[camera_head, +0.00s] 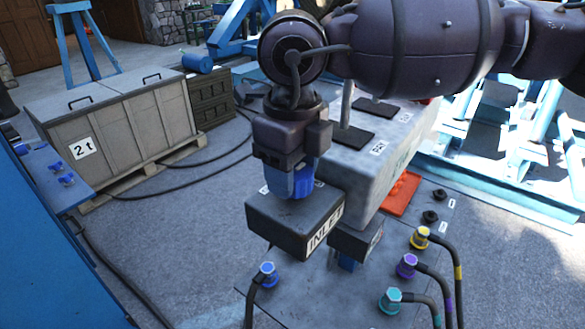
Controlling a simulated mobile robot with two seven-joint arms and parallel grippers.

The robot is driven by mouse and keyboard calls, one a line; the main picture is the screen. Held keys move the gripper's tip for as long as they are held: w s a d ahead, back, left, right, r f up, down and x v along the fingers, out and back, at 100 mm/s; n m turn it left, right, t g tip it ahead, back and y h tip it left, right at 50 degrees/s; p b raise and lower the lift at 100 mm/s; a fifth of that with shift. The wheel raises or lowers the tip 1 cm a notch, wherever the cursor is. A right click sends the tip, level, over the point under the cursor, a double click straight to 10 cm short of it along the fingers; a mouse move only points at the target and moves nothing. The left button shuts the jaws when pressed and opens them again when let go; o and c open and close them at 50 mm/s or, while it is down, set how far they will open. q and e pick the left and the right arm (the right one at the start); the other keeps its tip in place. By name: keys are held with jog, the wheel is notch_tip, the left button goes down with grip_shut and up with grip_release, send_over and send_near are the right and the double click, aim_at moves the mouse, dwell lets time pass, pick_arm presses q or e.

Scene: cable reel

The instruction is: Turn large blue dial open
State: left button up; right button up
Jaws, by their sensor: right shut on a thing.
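The large blue dial (304,181) sits on top of the dark box marked INLET (275,222). My right gripper (291,172) comes down from above and is shut on the blue dial. The gripper's body hides the upper part of the dial, so its turn angle cannot be read. My right arm reaches in from the upper right. My left gripper is not in view.
A grey machine block (360,165) stands just behind the INLET box. Yellow (421,237), purple (406,265), teal (391,300) and blue (267,273) cable plugs surround it in front. A crate marked 2t (115,125) stands at left. Open floor lies between.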

jog(key=shift+r+m, duration=0.1)
jog(key=shift+m, duration=0.2)
jog(key=o, duration=0.9)
jog(key=shift+r, duration=0.2)
notch_tip(320, 180, up, 9)
jog(key=shift+r, duration=0.65)
